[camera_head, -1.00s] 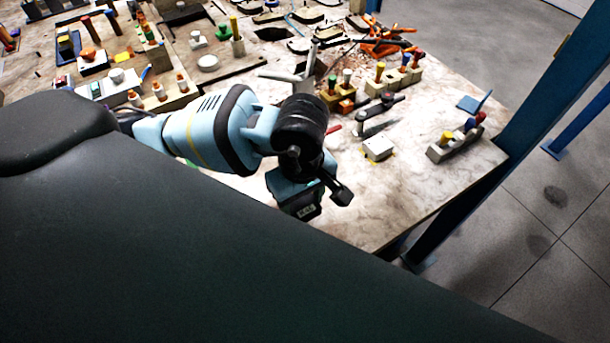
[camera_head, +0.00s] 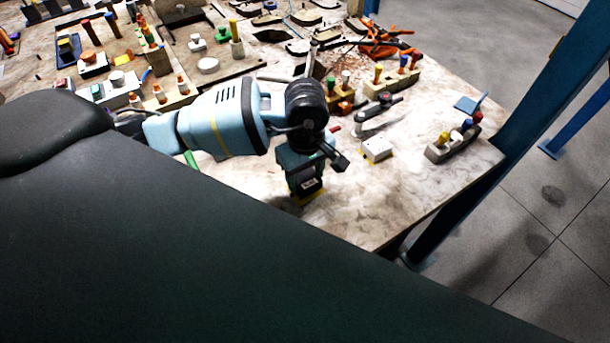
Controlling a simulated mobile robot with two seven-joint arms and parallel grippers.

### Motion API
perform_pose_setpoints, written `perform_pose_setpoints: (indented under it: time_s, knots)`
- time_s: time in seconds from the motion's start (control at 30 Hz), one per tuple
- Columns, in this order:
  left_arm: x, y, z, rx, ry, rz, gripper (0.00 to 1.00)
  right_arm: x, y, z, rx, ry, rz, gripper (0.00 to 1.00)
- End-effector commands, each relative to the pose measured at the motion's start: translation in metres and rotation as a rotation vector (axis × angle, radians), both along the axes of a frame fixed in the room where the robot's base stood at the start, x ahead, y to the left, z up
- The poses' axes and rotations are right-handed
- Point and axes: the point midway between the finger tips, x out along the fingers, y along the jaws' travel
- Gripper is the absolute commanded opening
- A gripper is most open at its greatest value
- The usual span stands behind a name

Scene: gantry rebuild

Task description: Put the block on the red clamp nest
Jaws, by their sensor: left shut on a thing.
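My left gripper (camera_head: 306,190) points down over the front part of the bench. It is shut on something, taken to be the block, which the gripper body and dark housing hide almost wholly. A bit of yellow shows at its lower edge; I cannot tell whether this is the block or a mark on the bench. A clamp with a dark handle (camera_head: 390,101) stands up and right of the gripper, with a small red tip (camera_head: 334,130) to its left. I cannot tell surely which fixture is the red clamp nest. My right gripper is not in view.
A white block (camera_head: 376,149) sits on a yellow patch right of the gripper. A grey holder (camera_head: 452,146) with coloured pegs is near the right edge. Peg holders (camera_head: 392,84) and orange clamps (camera_head: 385,42) lie behind. The front right bench surface (camera_head: 400,200) is clear.

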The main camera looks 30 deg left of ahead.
Motion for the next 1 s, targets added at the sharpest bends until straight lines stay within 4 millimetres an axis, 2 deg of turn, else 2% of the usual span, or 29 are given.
perform_pose_setpoints:
  time_s: [0.1,0.47,0.5,0.6,0.67,1.0]
  knots:
    - [0.0008,-0.0005,-0.0069,-0.001,-0.004,0.001,0.08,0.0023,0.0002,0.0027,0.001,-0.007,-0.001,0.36]
    - [0.0007,-0.0002,-0.0113,-0.001,-0.003,0.0,0.08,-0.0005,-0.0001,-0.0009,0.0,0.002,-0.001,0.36]
    - [0.0,0.0,-0.0129,0.001,-0.001,0.0,0.56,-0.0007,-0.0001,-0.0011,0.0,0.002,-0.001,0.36]
    - [0.0,0.0001,-0.0121,0.0,-0.001,0.001,0.69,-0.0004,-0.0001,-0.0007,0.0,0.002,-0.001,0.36]
    - [0.0,0.0001,-0.0121,0.0,-0.001,0.001,0.76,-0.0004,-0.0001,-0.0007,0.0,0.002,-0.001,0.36]
    - [0.0001,0.0,-0.0085,0.0,-0.002,0.001,0.76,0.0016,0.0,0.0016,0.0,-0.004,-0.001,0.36]
